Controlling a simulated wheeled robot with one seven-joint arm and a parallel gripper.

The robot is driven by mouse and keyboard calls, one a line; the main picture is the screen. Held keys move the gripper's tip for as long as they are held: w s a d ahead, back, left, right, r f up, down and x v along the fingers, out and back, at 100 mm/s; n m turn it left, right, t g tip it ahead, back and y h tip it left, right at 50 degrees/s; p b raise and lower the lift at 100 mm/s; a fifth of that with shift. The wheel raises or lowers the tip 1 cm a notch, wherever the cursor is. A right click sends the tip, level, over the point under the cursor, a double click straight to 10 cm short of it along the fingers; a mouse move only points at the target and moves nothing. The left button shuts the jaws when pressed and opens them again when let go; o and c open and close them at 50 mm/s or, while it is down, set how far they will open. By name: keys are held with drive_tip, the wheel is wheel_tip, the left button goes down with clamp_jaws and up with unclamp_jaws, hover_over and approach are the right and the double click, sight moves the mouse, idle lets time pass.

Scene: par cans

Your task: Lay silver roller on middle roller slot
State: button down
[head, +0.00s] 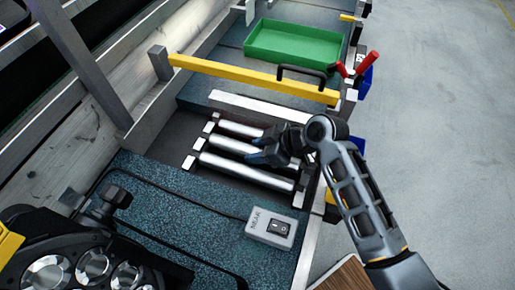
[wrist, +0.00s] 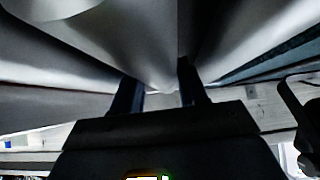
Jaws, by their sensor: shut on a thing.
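My gripper (head: 264,156) is shut on the silver roller (head: 229,145), the middle one of three parallel silver rollers in the head view. The fingers hold it near its middle and hide part of it. Its left end is close to a pale end block; I cannot tell whether it rests in the middle slot or just above it. In the wrist view the dark fingers of my gripper (wrist: 160,95) reach up to a large grey rounded surface, very close to the camera.
Another roller (head: 240,129) lies behind and one (head: 245,173) in front. A yellow bar (head: 250,80) with a black handle crosses behind them. A green tray (head: 295,42) stands farther back. In front are a switch box (head: 275,228) and a cluster of lamps (head: 92,265).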

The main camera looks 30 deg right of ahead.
drive_tip(key=c, duration=0.5)
unclamp_jaws()
drive_tip(key=shift+s, duration=0.1)
